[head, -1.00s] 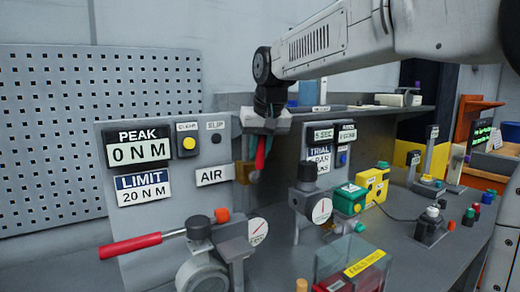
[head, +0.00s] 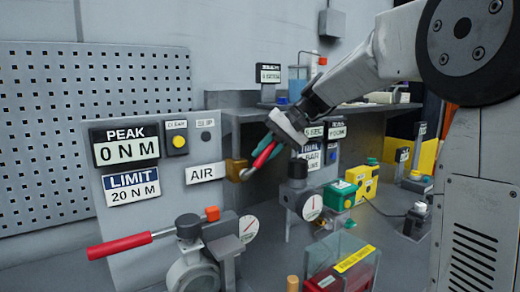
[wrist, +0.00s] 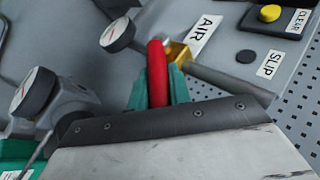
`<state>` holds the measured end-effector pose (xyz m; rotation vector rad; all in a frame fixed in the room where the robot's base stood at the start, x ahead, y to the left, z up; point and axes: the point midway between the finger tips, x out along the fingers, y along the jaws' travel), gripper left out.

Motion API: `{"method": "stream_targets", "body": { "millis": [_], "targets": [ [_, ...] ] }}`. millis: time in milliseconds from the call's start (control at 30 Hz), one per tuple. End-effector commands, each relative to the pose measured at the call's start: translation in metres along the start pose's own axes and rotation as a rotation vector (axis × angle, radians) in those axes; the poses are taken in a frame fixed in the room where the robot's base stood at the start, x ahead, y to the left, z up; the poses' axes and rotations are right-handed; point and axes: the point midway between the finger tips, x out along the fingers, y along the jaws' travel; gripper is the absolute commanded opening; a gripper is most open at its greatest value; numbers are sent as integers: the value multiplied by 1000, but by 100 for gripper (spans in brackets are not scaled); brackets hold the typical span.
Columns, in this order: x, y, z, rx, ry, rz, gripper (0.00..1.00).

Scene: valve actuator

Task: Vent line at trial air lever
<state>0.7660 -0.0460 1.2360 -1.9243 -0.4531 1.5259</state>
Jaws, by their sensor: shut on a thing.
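The air lever has a red handle (head: 264,155) on a brass valve body (head: 237,170), beside the AIR label (head: 206,171) on the grey panel. The handle slants up and to the right from the brass body. My gripper (head: 267,152) is shut on the red handle. In the wrist view the red handle (wrist: 157,70) stands between the teal fingers of my gripper (wrist: 158,88). The brass body (wrist: 178,54) shows just behind it. A dial gauge (wrist: 118,35) shows left of the handle, its reading too small to tell.
A red-handled wrench (head: 124,245) sticks out at the lower left. A second gauge (head: 312,207) and a green box (head: 340,194) stand right of the lever. A clear-covered red box (head: 342,275) is in front. A shelf (head: 240,115) runs behind.

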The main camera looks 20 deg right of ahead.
Motion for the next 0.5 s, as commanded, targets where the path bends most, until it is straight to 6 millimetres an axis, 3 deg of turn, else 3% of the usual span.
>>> {"method": "stream_targets", "body": {
  "millis": [500],
  "targets": [
    [10, 32, -5, 163, -105, -369, 0]
  ]
}}
